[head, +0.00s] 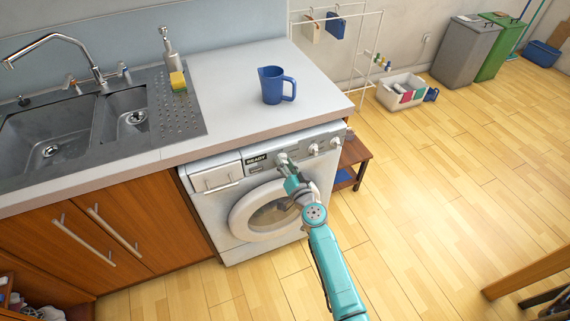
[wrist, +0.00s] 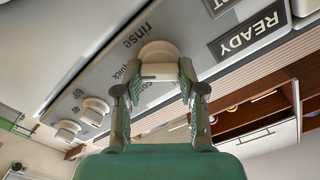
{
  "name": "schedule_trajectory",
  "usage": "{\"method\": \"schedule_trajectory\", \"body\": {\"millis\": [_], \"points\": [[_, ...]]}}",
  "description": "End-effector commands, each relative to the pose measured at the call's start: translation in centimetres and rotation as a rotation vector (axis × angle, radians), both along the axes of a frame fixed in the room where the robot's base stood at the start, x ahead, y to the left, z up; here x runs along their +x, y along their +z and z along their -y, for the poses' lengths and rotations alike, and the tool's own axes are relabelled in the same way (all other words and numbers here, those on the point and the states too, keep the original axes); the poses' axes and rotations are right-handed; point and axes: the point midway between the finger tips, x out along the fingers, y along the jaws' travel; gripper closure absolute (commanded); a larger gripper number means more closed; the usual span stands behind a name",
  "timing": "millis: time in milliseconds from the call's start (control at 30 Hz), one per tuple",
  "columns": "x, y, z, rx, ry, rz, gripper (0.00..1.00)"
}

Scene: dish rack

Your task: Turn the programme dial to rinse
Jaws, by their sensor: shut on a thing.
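The washing machine (head: 222,228) stands under the counter, with a control strip along its top front. My gripper (head: 285,167) reaches this strip just right of the READY display (head: 257,159). In the wrist view my gripper (wrist: 159,78) is shut on the white programme dial (wrist: 158,49), one finger on each side of its grip bar. The word "rinse" (wrist: 137,35) is printed beside the dial, with "quick" and another partly hidden word lower down. I cannot tell which word the dial points to.
Two smaller knobs (wrist: 95,112) (wrist: 67,131) sit farther along the panel. A blue jug (head: 272,85) stands on the white counter (head: 225,75) above the machine. A small wooden shelf (head: 352,154) is just right of the machine. The floor to the right is mostly clear.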

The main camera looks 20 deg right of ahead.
Motion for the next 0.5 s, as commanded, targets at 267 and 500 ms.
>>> {"method": "schedule_trajectory", "body": {"millis": [267,500], "points": [[0.02,-0.05,0.10,0.229,-0.001,0.001,0.95],[0.02,-0.14,0.15,0.458,-0.001,0.000,0.95]]}}
